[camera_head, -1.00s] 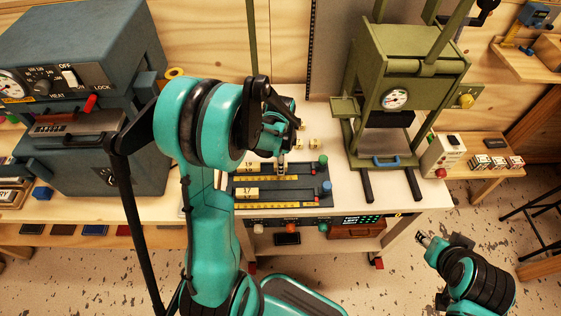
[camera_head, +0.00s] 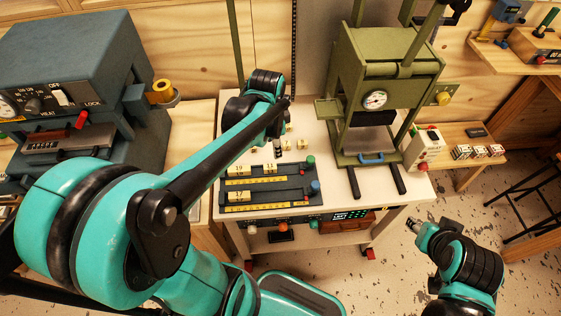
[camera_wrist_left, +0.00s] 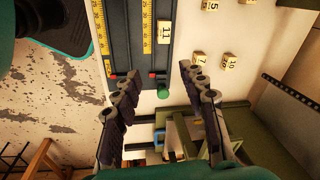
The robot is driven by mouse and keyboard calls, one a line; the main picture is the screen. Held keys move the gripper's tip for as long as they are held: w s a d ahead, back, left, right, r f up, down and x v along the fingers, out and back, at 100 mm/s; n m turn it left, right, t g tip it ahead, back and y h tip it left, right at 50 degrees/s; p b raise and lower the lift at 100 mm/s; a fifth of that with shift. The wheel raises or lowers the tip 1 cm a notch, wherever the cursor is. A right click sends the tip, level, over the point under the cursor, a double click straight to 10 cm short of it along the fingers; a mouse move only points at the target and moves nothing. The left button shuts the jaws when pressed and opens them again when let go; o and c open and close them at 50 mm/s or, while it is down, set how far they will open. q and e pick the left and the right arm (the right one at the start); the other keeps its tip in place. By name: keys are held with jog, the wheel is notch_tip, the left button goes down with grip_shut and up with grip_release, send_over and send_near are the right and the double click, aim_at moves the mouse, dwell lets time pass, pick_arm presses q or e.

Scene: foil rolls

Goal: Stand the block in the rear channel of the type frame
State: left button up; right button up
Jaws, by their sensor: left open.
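The type frame (camera_head: 285,197) is a dark plate with yellow rulers on the cart top. In its rear channel stand a block marked 19 (camera_head: 238,170) and, to the right, a pale block (camera_head: 270,168), which appears to be the one marked 11 in the left wrist view (camera_wrist_left: 165,33). A block marked 17 (camera_head: 235,196) sits in the front channel. My left gripper (camera_wrist_left: 158,75) is open and empty, its fingers apart above the frame's knob end and clear of block 11. My right gripper (camera_head: 413,226) hangs right of the cart; its jaw state is unclear.
Loose blocks marked 5 (camera_wrist_left: 212,5), 7 (camera_wrist_left: 200,60) and 10 (camera_wrist_left: 230,62) lie on the cart top behind the frame. A green press (camera_head: 385,95) stands at the back right. A blue-grey heater cabinet (camera_head: 75,80) stands left.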

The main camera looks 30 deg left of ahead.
pick_arm(q)
jog(key=s+d+r+n+t, duration=0.4)
jog(key=s+d+n+t, duration=0.1)
jog(key=s+d+n, duration=0.2)
jog(key=shift+s+d+n, duration=0.3)
jog(key=shift+s+n, duration=0.6)
jog(key=shift+s, duration=0.05)
jog(key=shift+r, duration=0.1)
